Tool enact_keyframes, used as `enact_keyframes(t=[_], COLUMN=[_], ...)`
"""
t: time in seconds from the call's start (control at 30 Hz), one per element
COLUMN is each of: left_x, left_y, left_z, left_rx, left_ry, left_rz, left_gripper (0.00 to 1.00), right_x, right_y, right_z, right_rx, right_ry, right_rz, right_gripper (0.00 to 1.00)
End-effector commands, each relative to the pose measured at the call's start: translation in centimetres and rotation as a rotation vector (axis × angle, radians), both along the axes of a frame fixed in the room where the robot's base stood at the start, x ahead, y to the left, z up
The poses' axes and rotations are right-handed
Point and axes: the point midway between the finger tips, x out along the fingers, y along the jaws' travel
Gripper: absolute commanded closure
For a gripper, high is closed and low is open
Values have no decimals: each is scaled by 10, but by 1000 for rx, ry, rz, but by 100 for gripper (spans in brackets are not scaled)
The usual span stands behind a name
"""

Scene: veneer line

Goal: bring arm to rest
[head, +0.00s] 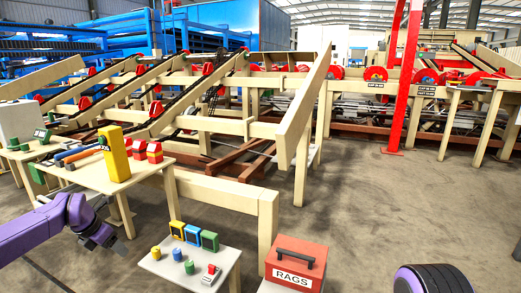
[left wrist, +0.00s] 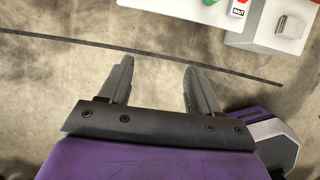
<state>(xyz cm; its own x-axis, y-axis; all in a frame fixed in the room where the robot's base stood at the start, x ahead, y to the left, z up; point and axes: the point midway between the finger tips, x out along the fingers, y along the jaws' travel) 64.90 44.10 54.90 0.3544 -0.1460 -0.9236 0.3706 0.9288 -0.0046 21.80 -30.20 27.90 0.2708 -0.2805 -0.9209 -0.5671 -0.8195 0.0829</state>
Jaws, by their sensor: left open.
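My left arm comes in from the left in the head view, purple, low beside the wooden bench. Its dark left gripper (head: 118,245) hangs over the concrete floor, in front of the bench and to the left of the small pale table. In the left wrist view the left gripper (left wrist: 158,72) has its two grey fingers wide apart, with nothing between them. Bare stained floor shows past the fingertips. My right gripper is in neither view.
The bench (head: 92,178) carries a yellow box (head: 115,154), red bins and tools. The small table (head: 165,268) holds several coloured pieces. A red RAGS box (head: 295,262) stands right of it. A dark line (left wrist: 140,52) crosses the floor. Open floor (head: 400,205) lies to the right.

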Motion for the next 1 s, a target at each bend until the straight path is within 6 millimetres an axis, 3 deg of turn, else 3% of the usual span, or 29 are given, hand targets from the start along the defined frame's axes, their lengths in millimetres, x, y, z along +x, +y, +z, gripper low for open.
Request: enact_keyframes(t=[0.17,0.37,0.47,0.67,0.77,0.83,0.9,1.0], left_x=[-1,-11,-20,-52,-83,-119,-164,-231], left_y=[7,-4,-22,-73,-106,-133,-156,-177], left_z=[-6,-35,-61,-133,-180,-220,-258,-298], left_rx=[64,231,358,641,785,875,939,965], left_ry=[2,30,50,72,67,56,40,22], left_rz=[51,-8,-95,-379,-602,-809,-1042,-1337], left_gripper=[37,37,37,37,37,37,37,37], right_x=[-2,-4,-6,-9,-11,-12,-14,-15], right_y=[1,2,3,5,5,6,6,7], right_z=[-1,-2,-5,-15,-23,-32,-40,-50], right_rx=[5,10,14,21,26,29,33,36], right_ry=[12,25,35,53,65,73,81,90], right_rz=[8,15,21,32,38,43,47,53], right_gripper=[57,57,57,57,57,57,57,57])
